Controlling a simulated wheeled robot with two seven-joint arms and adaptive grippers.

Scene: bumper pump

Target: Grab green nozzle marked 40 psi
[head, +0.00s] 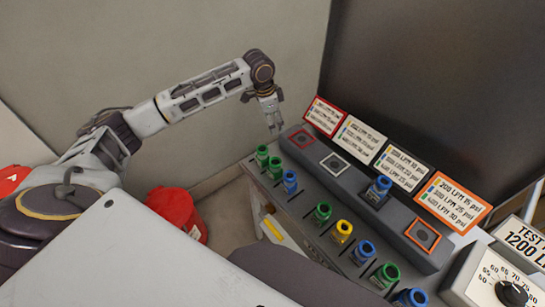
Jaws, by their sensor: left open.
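Several green nozzles stand upright in a row on the lower ledge: one at the far end (262,155), one beside it (275,167), one mid-row (322,211) and one near the front (386,275). I cannot read a 40 psi marking on any of them. My left gripper (275,124) is open and empty, pointing down, above and beyond the two far green nozzles and apart from them. My right gripper is not in view.
Blue nozzles (290,181) and a yellow nozzle (342,231) share the row. Another blue nozzle (379,190) stands on the raised grey shelf (358,180), before small sign cards (453,201). A dial box (503,283) sits front right. A red bag (178,210) lies below left.

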